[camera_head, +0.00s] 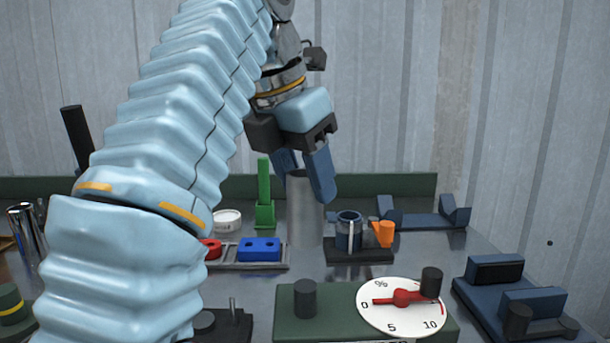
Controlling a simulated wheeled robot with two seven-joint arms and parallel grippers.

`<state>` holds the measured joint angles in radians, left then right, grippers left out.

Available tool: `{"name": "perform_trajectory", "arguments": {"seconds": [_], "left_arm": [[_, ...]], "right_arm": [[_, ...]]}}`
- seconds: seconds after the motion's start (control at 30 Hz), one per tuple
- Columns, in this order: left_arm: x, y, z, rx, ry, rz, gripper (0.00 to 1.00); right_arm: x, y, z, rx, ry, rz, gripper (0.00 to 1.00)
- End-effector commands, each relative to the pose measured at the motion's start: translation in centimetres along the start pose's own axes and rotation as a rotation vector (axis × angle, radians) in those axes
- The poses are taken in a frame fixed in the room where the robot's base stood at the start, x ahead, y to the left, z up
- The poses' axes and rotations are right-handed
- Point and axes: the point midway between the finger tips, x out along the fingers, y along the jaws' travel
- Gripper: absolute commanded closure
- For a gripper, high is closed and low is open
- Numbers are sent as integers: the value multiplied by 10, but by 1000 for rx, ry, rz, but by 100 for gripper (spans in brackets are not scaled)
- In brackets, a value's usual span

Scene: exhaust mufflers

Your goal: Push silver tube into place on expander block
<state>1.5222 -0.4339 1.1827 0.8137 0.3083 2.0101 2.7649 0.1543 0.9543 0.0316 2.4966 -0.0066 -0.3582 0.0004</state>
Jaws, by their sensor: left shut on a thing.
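The silver tube (305,218) stands upright near the middle of the bench. My left gripper (305,175) reaches down from above with its blue fingers at the tube's top end, shut on it. The tube's lower end is close to the tabletop, and I cannot tell whether it touches. Just right of it is a dark block (358,254) with a dark blue round collar and an orange piece (384,233); this may be the expander block. The tube appears beside the collar, not over it. My right gripper is not in view.
A green panel with a white dial (403,306) stands in front. Dark blue cradles (424,219) and blue fixtures (520,300) are at right. A green post (264,200) and a tray with a blue block (259,249) stand left of the tube. My left arm hides much of the left side.

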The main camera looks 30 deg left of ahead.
Motion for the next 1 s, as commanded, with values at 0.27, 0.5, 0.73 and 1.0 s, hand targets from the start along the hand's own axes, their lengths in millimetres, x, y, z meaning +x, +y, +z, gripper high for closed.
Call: {"name": "perform_trajectory", "arguments": {"seconds": [0.27,0.5,0.73,1.0], "left_arm": [[11,0,-4,10,-2,-4,87],[35,-1,-15,11,-3,-4,87],[53,0,-22,10,-3,-4,87],[60,0,-25,10,-4,-3,87]], "right_arm": [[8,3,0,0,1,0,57],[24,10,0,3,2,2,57],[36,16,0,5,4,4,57],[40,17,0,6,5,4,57]]}}
